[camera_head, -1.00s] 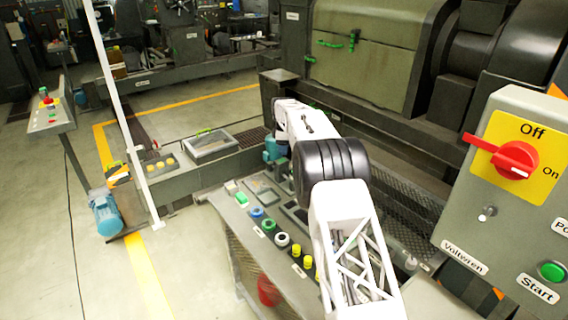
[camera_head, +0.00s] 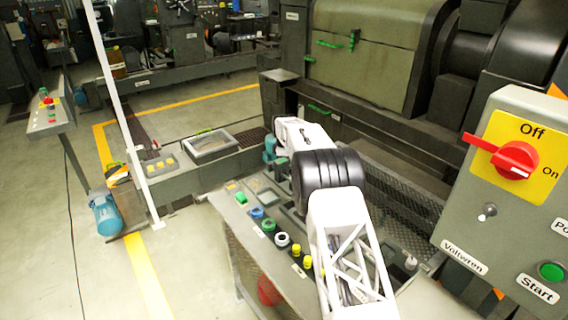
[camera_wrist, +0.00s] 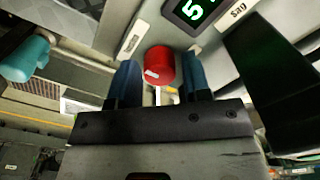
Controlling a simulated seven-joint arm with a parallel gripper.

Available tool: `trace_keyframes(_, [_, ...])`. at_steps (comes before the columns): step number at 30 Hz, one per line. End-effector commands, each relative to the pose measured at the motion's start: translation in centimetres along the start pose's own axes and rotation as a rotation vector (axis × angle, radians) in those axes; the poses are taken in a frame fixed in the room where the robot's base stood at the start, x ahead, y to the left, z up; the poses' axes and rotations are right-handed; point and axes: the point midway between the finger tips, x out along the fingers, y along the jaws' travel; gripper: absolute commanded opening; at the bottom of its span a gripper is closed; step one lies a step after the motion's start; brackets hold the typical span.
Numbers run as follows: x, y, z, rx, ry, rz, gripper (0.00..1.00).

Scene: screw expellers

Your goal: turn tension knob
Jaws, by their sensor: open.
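In the wrist view, a red cylindrical knob (camera_wrist: 159,66) stands on a light grey panel. My gripper (camera_wrist: 159,75) has its two blue fingers apart, one on each side of the knob. Whether either finger touches the knob cannot be told. No label reading tension is legible, so I cannot confirm that this is the tension knob. In the head view, my arm reaches over the sloping control panel (camera_head: 248,198), and the gripper and red knob are hidden behind it.
A lit green display (camera_wrist: 197,10) is beside the knob. A teal rounded part (camera_wrist: 25,58) is at left. The sloping panel carries blue, green, white and yellow controls. A grey box with a red rotary switch (camera_head: 514,160) stands close at right. Open floor lies left.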

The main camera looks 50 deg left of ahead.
Motion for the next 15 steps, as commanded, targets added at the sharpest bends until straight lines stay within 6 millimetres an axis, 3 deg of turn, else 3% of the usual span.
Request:
trace_keyframes(9, [0.20, 0.01, 0.00, 0.000, 0.000, 0.000, 0.44])
trace_keyframes(15, [0.21, 0.00, 0.00, 0.000, 0.000, 0.000, 0.15])
